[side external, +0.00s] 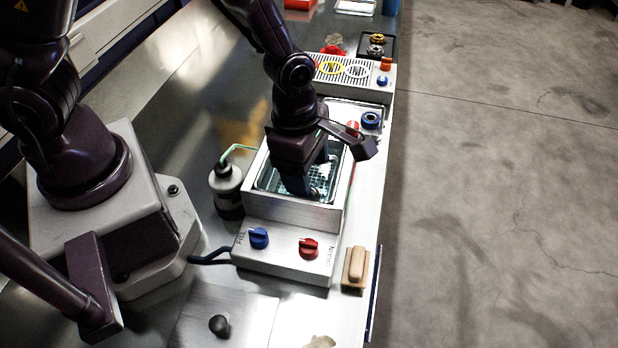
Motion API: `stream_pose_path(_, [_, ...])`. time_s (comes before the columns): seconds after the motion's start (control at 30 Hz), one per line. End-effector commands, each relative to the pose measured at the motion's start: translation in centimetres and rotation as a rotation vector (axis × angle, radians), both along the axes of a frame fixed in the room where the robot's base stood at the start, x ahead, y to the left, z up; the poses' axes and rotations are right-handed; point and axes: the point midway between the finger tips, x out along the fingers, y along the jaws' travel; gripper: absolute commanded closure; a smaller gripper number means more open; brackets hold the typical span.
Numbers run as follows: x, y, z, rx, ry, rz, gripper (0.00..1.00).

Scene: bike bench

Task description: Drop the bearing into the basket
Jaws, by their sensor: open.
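The basket (270,180) is a wire mesh set inside a square, light-walled metal tank. My gripper (313,192) points down into the right part of the basket, with its fingers low inside the tank walls. The jaws are open. A small dark, bluish shape shows at the fingertips, but I cannot tell whether it is the bearing or part of a finger. My gripper and wrist hide much of the basket. A blue ring with a dark centre (371,120) lies behind the tank to the right; I cannot tell if it is a bearing.
A control panel with a blue knob (259,238) and a red knob (308,248) is in front of the tank. A grey bottle (227,187) with a green spout stands to its left. A wood-handled brush (355,265) lies near the bench's right edge. A slotted tray (341,70) sits behind.

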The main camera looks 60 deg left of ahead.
Motion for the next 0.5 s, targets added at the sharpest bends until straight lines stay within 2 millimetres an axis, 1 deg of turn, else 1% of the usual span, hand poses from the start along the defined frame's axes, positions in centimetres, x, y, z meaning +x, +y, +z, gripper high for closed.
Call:
stream_pose_path(0.03, [-0.5,-0.4,0.0,-0.004,0.015,-0.015,0.25])
stream_pose_path(0.13, [-0.6,-0.5,0.3,-0.004,0.013,-0.016,0.25])
stream_pose_path(0.27, [-0.5,-0.4,1.6,-0.004,0.008,-0.017,0.25])
stream_pose_path(0.37, [-0.5,-0.1,3.4,-0.005,0.003,-0.014,0.25])
stream_pose_path(0.5, [-0.6,0.3,6.4,-0.006,-0.002,-0.009,0.25])
